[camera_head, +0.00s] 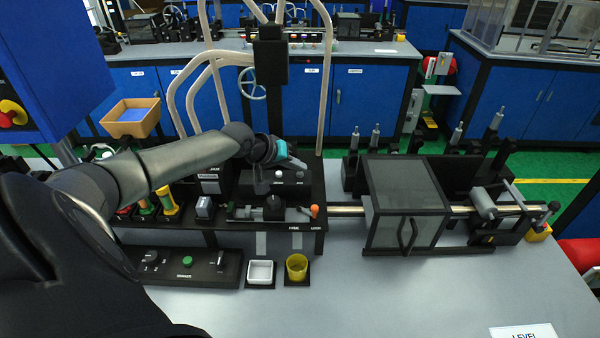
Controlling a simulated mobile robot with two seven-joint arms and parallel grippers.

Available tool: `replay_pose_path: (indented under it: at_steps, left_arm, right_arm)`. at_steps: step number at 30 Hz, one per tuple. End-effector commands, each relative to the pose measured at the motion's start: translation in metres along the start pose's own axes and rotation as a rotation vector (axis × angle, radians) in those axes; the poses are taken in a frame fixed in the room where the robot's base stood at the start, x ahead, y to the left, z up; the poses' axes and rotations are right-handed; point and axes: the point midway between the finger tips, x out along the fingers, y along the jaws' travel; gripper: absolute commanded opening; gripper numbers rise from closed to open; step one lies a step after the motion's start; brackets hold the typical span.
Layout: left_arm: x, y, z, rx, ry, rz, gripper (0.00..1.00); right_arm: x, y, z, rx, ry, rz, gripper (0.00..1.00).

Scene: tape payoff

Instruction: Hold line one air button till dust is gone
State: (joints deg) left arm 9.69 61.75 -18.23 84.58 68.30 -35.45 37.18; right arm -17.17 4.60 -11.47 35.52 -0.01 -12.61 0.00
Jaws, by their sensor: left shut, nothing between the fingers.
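My left arm reaches in from the left. Its gripper (298,162), with a teal part, is shut and empty just above a black block (258,184) on the dark machine panel. Two small pale round buttons (279,174) and (299,174) sit on that block, close under the fingertips. I cannot tell whether the fingers touch either one, and the small labels are unreadable, so I cannot tell which is line one's air button. Dust cannot be made out at this size. My right gripper is out of view.
A low control box with a green button (187,261), a white dish (261,272) and a yellow cup (297,267) stand in front. A box-shaped guard with a handle (407,233) stands right of the panel. The grey tabletop at front right is mostly clear.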

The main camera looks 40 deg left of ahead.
Motion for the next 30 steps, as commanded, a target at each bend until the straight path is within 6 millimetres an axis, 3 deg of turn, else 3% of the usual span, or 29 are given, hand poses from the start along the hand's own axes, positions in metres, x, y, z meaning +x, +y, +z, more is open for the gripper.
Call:
replay_pose_path:
  at_steps: [30]
  left_arm:
    - [0.0062, -0.0047, 0.0052, -0.001, -0.002, -0.001, 0.00]
  right_arm:
    - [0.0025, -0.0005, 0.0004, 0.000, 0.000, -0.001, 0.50]
